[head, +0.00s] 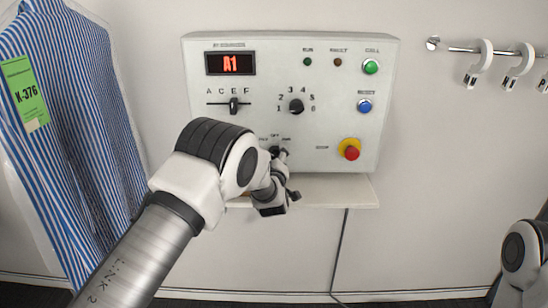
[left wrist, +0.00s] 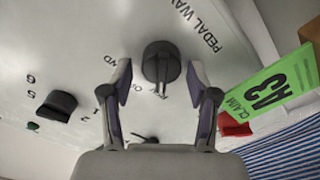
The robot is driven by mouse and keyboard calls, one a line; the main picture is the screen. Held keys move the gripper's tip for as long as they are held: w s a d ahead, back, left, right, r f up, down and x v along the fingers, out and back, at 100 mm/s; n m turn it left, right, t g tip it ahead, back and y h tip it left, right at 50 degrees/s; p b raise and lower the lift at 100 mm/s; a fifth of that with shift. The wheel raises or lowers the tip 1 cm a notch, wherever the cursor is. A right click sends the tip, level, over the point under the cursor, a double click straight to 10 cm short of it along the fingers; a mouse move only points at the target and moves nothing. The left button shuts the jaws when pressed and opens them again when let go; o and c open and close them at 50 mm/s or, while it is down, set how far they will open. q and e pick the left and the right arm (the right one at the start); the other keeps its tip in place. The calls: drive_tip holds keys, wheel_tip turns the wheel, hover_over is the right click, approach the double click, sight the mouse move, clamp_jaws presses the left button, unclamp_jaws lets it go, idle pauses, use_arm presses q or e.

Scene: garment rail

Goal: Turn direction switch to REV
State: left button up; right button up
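The direction switch (head: 274,151) is a black knob low on the control panel, partly hidden by my left arm in the head view. OFF is above it and another label is to its right. In the left wrist view the switch (left wrist: 161,62) is a round black knob, its pale pointer toward the picture's bottom. My left gripper (head: 285,155) is at the panel by the switch. In the left wrist view its two fingers (left wrist: 161,83) stand apart on either side of the knob, with gaps. Whether they touch it I cannot tell. My right gripper is out of view.
The panel (head: 225,160) has an A1 display (head: 230,63), a slider (head: 234,105), a numbered dial (head: 296,106) and a red stop button (head: 350,149). A shelf (head: 340,192) is below. A striped shirt (head: 70,90) hangs left, a rail with hooks (head: 462,48) right.

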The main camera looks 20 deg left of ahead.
use_arm(q)
drive_tip(key=shift+f, duration=0.1)
drive_tip(key=v, duration=1.2)
drive_tip(key=s+a+f+m+g+h, duration=0.1)
drive_tip(key=s+a+f+g, duration=0.3)
drive_tip(key=s+f, duration=0.7)
drive_tip(key=s+a+f+m+g, duration=0.1)
drive_tip(key=s+a+f+g, duration=0.4)
drive_tip(key=f, duration=0.9)
drive_tip(key=s+d+f+m+g+h, duration=0.1)
drive_tip(key=s+f+m+g, duration=0.1)
drive_tip(key=s, duration=0.7)
drive_tip(key=s+d+f+m+g+h, duration=0.1)
drive_tip(key=s+d+f+m+g, duration=0.1)
drive_tip(key=s, duration=0.7)
drive_tip(key=s+d+f+m+g+h, duration=0.1)
drive_tip(key=s+m+g, duration=0.3)
drive_tip(key=s, duration=0.6)
drive_tip(key=shift+d+f+m+g+h, duration=0.3)
drive_tip(key=shift+f+m+h, duration=0.25)
drive_tip(key=shift+f, duration=0.3)
